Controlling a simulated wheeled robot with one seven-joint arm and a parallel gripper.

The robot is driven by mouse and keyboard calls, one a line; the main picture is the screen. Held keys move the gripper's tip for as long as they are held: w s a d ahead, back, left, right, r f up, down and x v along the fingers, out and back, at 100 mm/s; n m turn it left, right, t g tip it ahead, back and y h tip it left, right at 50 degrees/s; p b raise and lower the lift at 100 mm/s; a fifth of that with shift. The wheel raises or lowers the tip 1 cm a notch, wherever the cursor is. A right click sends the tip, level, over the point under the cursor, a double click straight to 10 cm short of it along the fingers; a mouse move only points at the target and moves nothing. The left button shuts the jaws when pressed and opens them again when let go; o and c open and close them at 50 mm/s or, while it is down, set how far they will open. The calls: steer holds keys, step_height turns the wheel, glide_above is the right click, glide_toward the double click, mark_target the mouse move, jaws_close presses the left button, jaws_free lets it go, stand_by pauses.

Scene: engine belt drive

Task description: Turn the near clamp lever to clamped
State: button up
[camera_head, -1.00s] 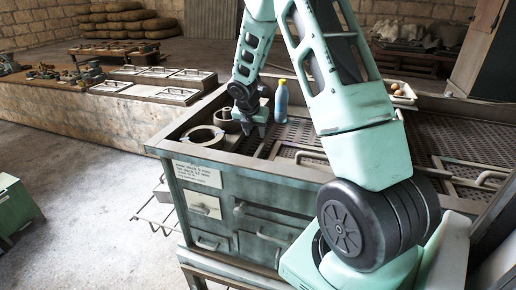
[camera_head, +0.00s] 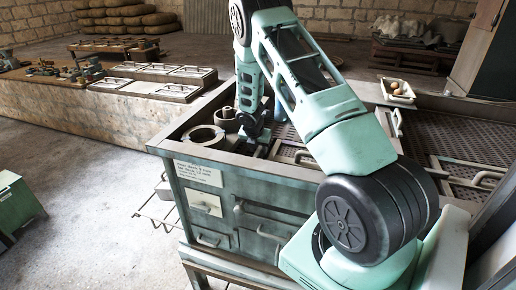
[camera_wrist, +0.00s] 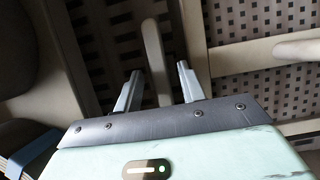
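A pale beige lever (camera_wrist: 153,45) stands out in the wrist view, its rounded end pointing away from my gripper. My gripper (camera_wrist: 157,82) is open, with one finger on each side of the lever. Gaps show between the lever and both fingers, so I see no grip on it. In the head view my gripper (camera_head: 254,138) is low over the left part of the bench, and the lever there is hidden by my arm. I cannot tell the lever's setting from these frames.
A pale ring (camera_head: 203,136) and a short cylinder (camera_head: 226,118) stand just left of my gripper. Another beige handle (camera_wrist: 296,48) lies to the right in the wrist view. The perforated bench top (camera_head: 440,135) has frames and handles. A white tray (camera_head: 397,92) sits behind.

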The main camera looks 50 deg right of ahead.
jaws_close()
steer(key=shift+m, duration=0.5)
steer(key=m+g, duration=0.1)
steer(key=m, duration=0.2)
steer(key=shift+w+m+g+b, duration=0.2)
steer(key=shift+m+g+b, duration=0.1)
steer(key=shift+m+g, duration=0.1)
steer(key=m+g, duration=0.1)
steer(key=m, duration=0.1)
steer(key=m+b, duration=0.1)
steer(key=m, duration=0.1)
steer(key=shift+w+f+m+g+b, duration=0.1)
steer(key=shift+m+g+b, duration=0.2)
steer(key=shift+g, duration=0.1)
steer(key=m+g+y+b, duration=0.1)
steer(key=m+b, duration=0.1)
steer(key=m, duration=0.2)
steer(key=shift+w, duration=0.1)
steer(key=shift+d+m+g+y+b, duration=0.1)
steer(key=shift+m+g+y+b, duration=0.25)
steer(key=shift+m, duration=0.7)
steer(key=shift+d+m+g+y+b, duration=0.1)
steer(key=shift+m+g+y+b, duration=0.2)
steer(key=shift+m, duration=0.75)
